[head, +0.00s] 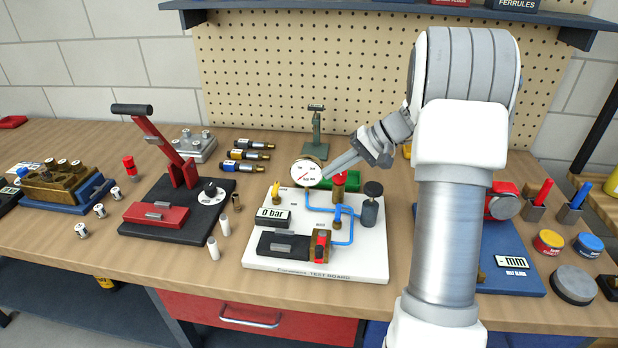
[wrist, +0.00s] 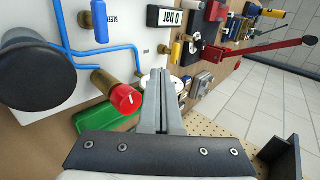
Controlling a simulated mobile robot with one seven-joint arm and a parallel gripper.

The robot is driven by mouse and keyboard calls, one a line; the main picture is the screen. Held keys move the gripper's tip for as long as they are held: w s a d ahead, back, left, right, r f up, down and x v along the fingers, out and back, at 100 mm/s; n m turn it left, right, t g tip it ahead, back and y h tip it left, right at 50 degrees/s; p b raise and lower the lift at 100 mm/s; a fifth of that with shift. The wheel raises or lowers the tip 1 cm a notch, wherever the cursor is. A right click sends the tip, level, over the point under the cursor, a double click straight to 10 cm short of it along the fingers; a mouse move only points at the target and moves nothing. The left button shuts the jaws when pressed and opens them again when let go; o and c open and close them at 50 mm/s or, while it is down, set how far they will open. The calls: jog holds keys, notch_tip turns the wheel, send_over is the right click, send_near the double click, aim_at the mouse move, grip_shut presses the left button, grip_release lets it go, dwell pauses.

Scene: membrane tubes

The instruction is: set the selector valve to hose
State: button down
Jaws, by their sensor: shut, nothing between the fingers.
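The white test board (head: 262,258) lies on the bench. A red knob (wrist: 125,98) with a white pointer line sits on a brass body; it also shows in the head view (head: 339,179). It looks like the selector valve, but I cannot read a "hose" label. My gripper (wrist: 160,76) is shut and empty, with its fingers right of the red knob and apart from it in the wrist view. In the head view my gripper (head: 326,175) is above the board, its tips in front of the round gauge (head: 302,173).
Near the knob are a blue lever (head: 337,214), a yellow lever (head: 276,191), a dark round knob (head: 373,189) and blue tubing (head: 350,229). The display (head: 272,216) reads 0 bar. A green block (wrist: 108,117) lies behind the knob. A press (head: 172,150) stands left.

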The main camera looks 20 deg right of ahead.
aim_at(277, 194)
jog(key=x, duration=0.8)
jog(key=shift+w+a+f+b, duration=0.1)
jog(key=shift+a+f+b, duration=0.15)
jog(key=shift+a+b, duration=0.05)
jog(key=a, duration=0.1)
jog(key=w+a, duration=0.1)
jog(key=a, duration=0.1)
jog(key=shift+w+f, duration=0.1)
jog(key=shift+w, duration=0.15)
jog(key=shift+w+a, duration=0.25)
jog(key=shift+a, duration=0.2)
